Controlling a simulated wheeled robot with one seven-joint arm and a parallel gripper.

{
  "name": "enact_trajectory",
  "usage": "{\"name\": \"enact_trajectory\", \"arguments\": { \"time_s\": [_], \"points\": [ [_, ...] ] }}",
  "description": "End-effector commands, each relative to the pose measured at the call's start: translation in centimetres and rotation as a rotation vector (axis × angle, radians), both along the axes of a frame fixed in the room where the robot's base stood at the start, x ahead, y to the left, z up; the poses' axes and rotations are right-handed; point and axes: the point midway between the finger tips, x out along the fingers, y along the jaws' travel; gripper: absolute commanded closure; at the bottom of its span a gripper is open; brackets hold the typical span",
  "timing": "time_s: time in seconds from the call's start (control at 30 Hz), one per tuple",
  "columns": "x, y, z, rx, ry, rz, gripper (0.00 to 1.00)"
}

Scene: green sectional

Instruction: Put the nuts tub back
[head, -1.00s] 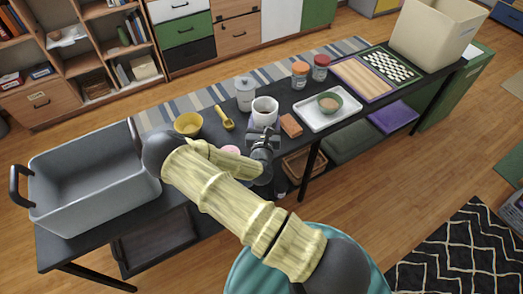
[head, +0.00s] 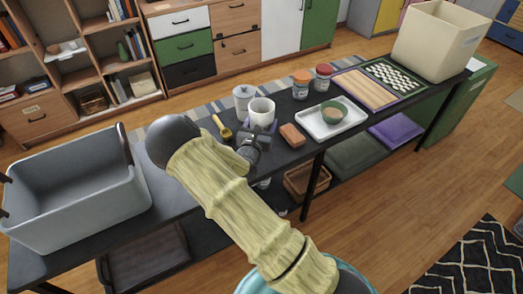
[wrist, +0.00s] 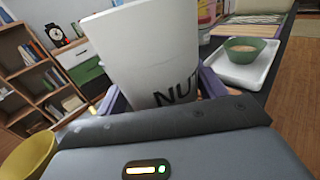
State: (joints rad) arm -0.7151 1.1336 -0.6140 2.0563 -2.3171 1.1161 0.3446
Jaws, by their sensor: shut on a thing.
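The nuts tub is a white tub (wrist: 150,55) with dark letters reading "NU" and part of another letter in the wrist view. In the head view the tub (head: 262,108) is above the dark table, in front of a lidded grey-white canister (head: 243,97). My gripper (head: 259,126) is shut on the tub, with its purple fingers on either side of it. The tub's lower part is hidden by my gripper in the wrist view. I cannot tell whether its base touches the table.
A brown block (head: 292,135) and a white tray (head: 312,128) with a green bowl (head: 334,111) lie to the right. Two jars (head: 301,86) stand behind. A yellow bowl (wrist: 24,160) is close by.

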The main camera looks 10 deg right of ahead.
Motion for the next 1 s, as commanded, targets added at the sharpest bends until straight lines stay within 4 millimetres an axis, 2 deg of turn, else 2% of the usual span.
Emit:
{"name": "enact_trajectory", "arguments": {
  "time_s": [0.3, 0.7, 1.0],
  "points": [
    [0.0, 0.0, -5.2, -0.002, 0.001, 0.001, 0.63],
    [0.0, 0.0, -6.0, 0.000, -0.001, 0.001, 0.63],
    [0.0, 0.0, -9.4, -0.001, 0.000, 0.001, 0.63]
  ]
}}
